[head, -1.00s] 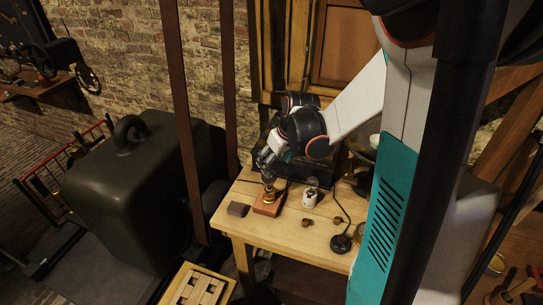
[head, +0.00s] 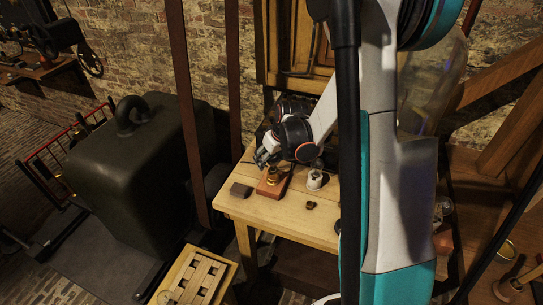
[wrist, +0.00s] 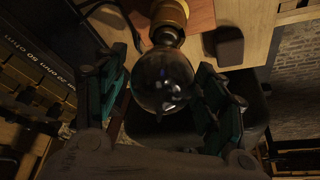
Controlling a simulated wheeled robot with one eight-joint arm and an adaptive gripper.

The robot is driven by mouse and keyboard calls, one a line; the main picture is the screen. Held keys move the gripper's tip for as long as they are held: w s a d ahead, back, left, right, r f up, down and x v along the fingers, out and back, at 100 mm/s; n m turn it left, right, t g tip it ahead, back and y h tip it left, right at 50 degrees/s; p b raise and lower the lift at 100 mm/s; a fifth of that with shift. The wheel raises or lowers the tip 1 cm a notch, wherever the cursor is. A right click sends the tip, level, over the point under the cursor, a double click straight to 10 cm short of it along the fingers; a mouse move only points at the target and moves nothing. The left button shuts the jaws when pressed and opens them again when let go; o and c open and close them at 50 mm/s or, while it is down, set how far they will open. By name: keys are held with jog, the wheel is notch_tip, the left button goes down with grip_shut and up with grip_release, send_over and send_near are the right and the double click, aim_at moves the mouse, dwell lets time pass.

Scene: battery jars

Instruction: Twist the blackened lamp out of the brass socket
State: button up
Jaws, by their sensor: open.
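The blackened lamp (wrist: 163,82) is a dark, round glass bulb, seated in the brass socket (wrist: 168,14) in the wrist view. The socket stands on a reddish-brown wooden block (wrist: 200,14); the block also shows on the table in the head view (head: 275,185). My gripper (wrist: 166,88) is open, with one finger on each side of the bulb. A gap shows on the left; whether the right finger touches the glass is unclear. In the head view my gripper (head: 266,158) is just above the socket and hides the lamp.
A dark grey block (head: 240,189) lies left of the wooden block on the wooden table (head: 300,221). A white fitting (head: 315,180) stands to the right, with a small brown piece (head: 311,204) nearer. A slatted wooden box (head: 222,272) is below, in front of the table.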

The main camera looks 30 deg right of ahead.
jog(key=shift+c, duration=0.3)
jog(key=c, duration=1.2)
jog(key=shift+c, duration=0.2)
jog(key=n, duration=0.1)
jog(key=n+y+b, duration=0.1)
jog(key=n, duration=0.2)
jog(key=shift+s+a+n+g+y, duration=0.1)
jog(key=shift+a+n+g+y, duration=0.2)
jog(key=shift+n+y, duration=0.4)
jog(key=shift+n, duration=0.5)
jog(key=n, duration=0.1)
jog(key=n+g+b, duration=0.1)
jog(key=n, duration=0.1)
jog(key=shift+s+a+y, duration=0.15)
jog(key=shift+y, duration=0.25)
jog(key=n, duration=0.1)
jog(key=n+g, duration=0.1)
jog(key=n, duration=0.1)
jog(key=shift+s+a+y+b, duration=0.2)
jog(key=shift+y+b, duration=0.1)
